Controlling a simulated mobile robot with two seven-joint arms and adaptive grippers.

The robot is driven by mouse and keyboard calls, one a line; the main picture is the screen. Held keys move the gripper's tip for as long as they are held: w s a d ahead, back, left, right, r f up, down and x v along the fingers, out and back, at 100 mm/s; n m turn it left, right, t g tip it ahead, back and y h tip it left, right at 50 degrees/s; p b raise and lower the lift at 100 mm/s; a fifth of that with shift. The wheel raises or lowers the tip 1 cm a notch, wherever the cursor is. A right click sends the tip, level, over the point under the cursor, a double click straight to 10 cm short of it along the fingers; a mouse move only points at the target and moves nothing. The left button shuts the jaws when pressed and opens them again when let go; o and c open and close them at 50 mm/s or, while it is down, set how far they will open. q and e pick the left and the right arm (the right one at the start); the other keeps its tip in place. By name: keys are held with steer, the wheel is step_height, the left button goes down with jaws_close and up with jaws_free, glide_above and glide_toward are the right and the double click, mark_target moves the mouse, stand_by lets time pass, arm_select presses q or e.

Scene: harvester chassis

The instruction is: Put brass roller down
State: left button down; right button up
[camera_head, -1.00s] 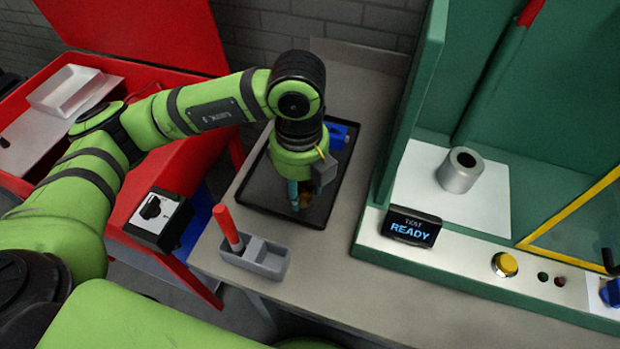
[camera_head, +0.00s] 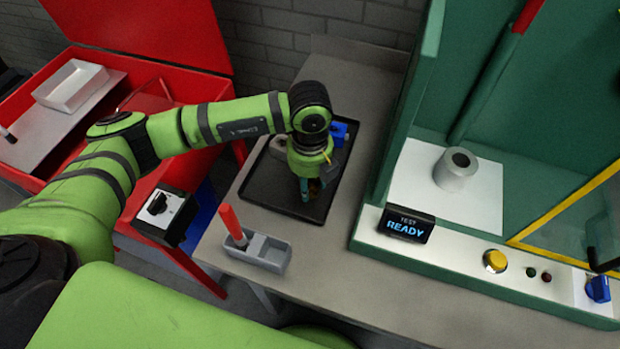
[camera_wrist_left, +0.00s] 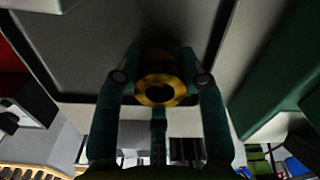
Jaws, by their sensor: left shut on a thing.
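My left gripper (camera_head: 311,190) points down over the black tray (camera_head: 262,196) on the grey bench. It is shut on the brass roller (camera_wrist_left: 160,80), seen end-on as a yellow ring with a dark hole between the fingertips in the left wrist view. In the head view the roller is mostly hidden by the fingers. The roller is over the tray's near right part; I cannot tell whether it touches the tray floor. My right gripper is not in view.
A blue part (camera_head: 340,132) and a pale grey part (camera_head: 290,148) are at the tray's back. A grey holder (camera_head: 262,252) with a red-handled tool stands in front. Right is the green test station (camera_head: 480,262) with a grey cylinder (camera_head: 455,170). A red cabinet (camera_head: 190,75) is left.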

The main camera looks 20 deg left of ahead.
arm_select(q)
steer(key=shift+f, duration=0.15)
steer(key=c, duration=0.7)
jaws_free()
steer(key=shift+c, duration=0.2)
steer(key=shift+r, duration=0.6)
step_height(320, 180, up, 11)
steer(key=b, duration=0.3)
steer(key=shift+b, duration=0.35)
steer(key=shift+r, duration=0.15)
